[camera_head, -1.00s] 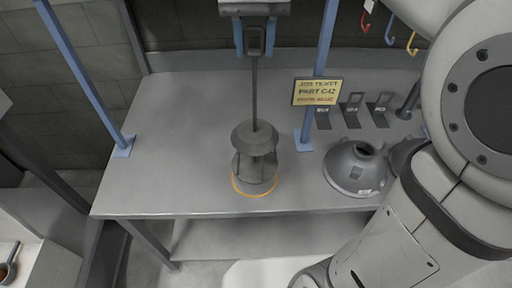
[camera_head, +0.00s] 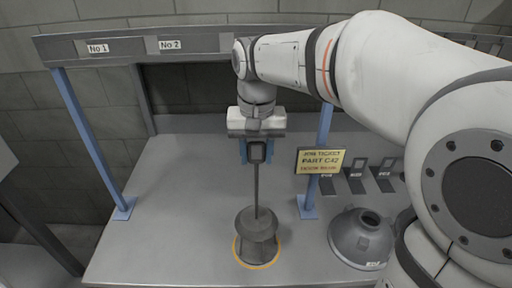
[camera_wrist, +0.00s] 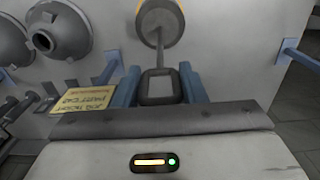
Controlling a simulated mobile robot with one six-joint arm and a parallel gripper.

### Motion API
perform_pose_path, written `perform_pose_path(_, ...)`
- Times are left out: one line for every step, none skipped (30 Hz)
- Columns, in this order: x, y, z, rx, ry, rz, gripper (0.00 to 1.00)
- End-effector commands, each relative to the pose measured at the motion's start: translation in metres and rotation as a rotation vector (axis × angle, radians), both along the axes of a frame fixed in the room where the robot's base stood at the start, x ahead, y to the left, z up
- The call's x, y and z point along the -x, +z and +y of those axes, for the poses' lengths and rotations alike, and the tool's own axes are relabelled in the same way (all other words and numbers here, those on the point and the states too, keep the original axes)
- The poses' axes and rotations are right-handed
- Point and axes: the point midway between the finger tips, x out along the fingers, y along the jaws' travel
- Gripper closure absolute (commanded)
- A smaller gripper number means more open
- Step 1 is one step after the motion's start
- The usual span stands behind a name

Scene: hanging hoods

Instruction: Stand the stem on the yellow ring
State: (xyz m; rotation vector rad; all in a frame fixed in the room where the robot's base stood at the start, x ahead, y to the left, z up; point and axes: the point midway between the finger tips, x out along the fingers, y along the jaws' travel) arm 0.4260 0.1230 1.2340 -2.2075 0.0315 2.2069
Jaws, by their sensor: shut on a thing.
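The stem (camera_head: 256,225) is dark grey, with a thin upright rod, a loop-shaped handle at the top and a wide spool-like base. My gripper (camera_head: 257,151) is shut on the handle; the wrist view shows the handle between my two blue fingers (camera_wrist: 159,87). The yellow ring (camera_head: 257,266) lies flat on the table, and its line shows around the foot of the base. In the wrist view the base (camera_wrist: 158,18) hides most of the ring (camera_wrist: 178,20). The stem looks upright. I cannot tell whether its foot touches the table.
A grey hood (camera_head: 361,238) sits on the table (camera_head: 160,220) to the right. Another blue post (camera_head: 122,205) stands at left. The table left of the ring is clear.

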Motion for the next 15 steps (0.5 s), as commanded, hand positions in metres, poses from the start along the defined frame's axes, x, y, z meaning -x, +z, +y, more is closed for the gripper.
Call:
perform_pose_path(-0.0002,0.0000,-0.0001,0.000,0.000,-0.001,1.00)
perform_pose_path(-0.0002,0.0001,-0.0002,0.000,0.000,-0.001,1.00)
perform_pose_path(-0.0003,0.0002,-0.0002,0.000,-0.001,-0.001,1.00)
perform_pose_path(-0.0003,0.0002,-0.0002,-0.001,-0.001,-0.001,1.00)
perform_pose_path(-0.0003,0.0003,-0.0002,-0.001,-0.001,-0.001,1.00)
perform_pose_path(-0.0003,0.0002,-0.0003,0.000,-0.001,-0.001,1.00)
perform_pose_path(-0.0003,-0.0002,-0.0003,0.000,-0.001,-0.001,1.00)
perform_pose_path(-0.0003,-0.0010,-0.0003,0.000,-0.001,-0.001,1.00)
perform_pose_path(-0.0003,-0.0026,-0.0004,0.000,-0.001,-0.001,1.00)
perform_pose_path(-0.0003,-0.0037,-0.0004,0.000,-0.001,-0.001,1.00)
perform_pose_path(-0.0002,-0.0034,-0.0005,0.000,-0.001,0.000,0.61)
perform_pose_path(-0.0002,-0.0029,-0.0005,0.000,-0.001,0.000,0.57)
perform_pose_path(-0.0002,-0.0029,-0.0006,0.000,-0.001,0.000,0.55)
perform_pose_path(-0.0002,-0.0029,-0.0006,0.000,-0.001,0.000,0.53)
perform_pose_path(-0.0002,-0.0029,-0.0006,0.000,-0.001,0.000,0.49)
